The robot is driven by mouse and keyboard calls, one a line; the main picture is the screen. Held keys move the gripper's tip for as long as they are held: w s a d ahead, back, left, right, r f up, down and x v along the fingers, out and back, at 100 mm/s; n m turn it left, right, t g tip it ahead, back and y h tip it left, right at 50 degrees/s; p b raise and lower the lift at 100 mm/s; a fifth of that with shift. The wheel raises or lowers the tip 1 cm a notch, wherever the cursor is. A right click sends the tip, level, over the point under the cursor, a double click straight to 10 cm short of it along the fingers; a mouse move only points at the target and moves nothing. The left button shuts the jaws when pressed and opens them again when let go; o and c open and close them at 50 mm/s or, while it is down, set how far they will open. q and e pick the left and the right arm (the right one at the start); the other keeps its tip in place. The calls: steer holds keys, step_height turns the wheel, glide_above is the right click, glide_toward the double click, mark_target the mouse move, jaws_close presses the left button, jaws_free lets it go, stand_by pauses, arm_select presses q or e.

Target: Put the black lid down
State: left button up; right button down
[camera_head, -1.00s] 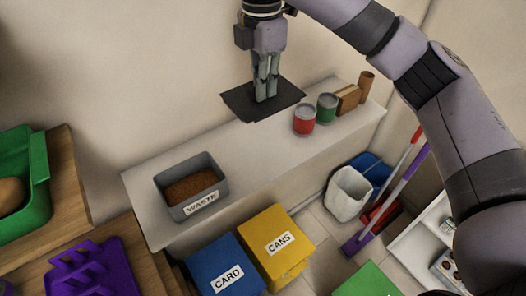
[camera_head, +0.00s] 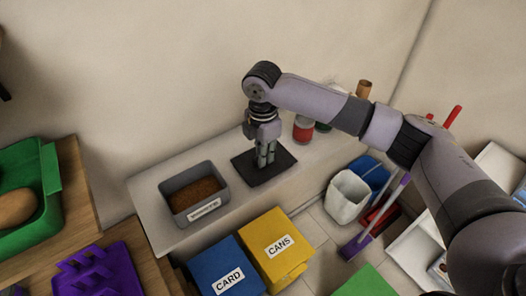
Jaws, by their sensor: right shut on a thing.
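The black lid (camera_head: 281,168) is a flat dark square on or just above the white shelf (camera_head: 150,210), right of the grey waste bin. My right gripper (camera_head: 265,163) points down over its middle and is shut on the lid's grip, which the fingers mostly hide. I cannot tell whether the lid's underside touches the shelf. The grey bin (camera_head: 170,201) marked waste is open, with brown matter inside. My left gripper is not in view.
A red can (camera_head: 303,130) stands behind the lid, and a green can is mostly hidden by my arm. Blue card (camera_head: 215,262) and yellow cans (camera_head: 277,235) boxes stand below the shelf front. A green crate (camera_head: 52,165) is at left.

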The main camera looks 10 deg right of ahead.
steer(key=shift+f, duration=0.25)
steer(key=shift+f, duration=0.1)
steer(key=c, duration=1.6)
jaws_free()
steer(key=shift+r+b, duration=0.3)
steer(key=shift+r, duration=0.15)
step_height(320, 180, up, 11)
steer(key=b, duration=0.3)
steer(key=shift+r, duration=0.2)
steer(key=shift+f, duration=0.1)
